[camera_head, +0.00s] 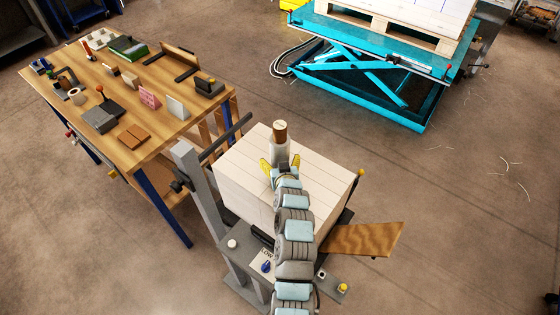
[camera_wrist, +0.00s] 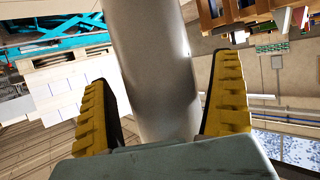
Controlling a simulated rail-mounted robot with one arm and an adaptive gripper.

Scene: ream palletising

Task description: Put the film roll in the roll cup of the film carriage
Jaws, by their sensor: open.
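The film roll (camera_head: 279,149) stands out beyond my gripper in the head view, a pale cylinder with a brown core end (camera_head: 280,132) on top. In the wrist view the roll (camera_wrist: 150,70) is a grey, glossy cylinder between my yellow fingers. My gripper (camera_head: 281,163) is open around it, one finger on each side; a gap shows at the left finger, and I cannot tell whether the right one touches. The film carriage seems to be the grey frame with an upright post (camera_head: 193,190). I cannot make out its roll cup, nor what bears the roll's lower end.
A block of white reams (camera_head: 235,165) lies under my gripper. A brown board (camera_head: 365,240) sticks out at its right. A wooden bench (camera_head: 155,62) with several tools and boxes stands at the left. A teal lift table (camera_head: 375,50) bears a loaded pallet. Floor between is open.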

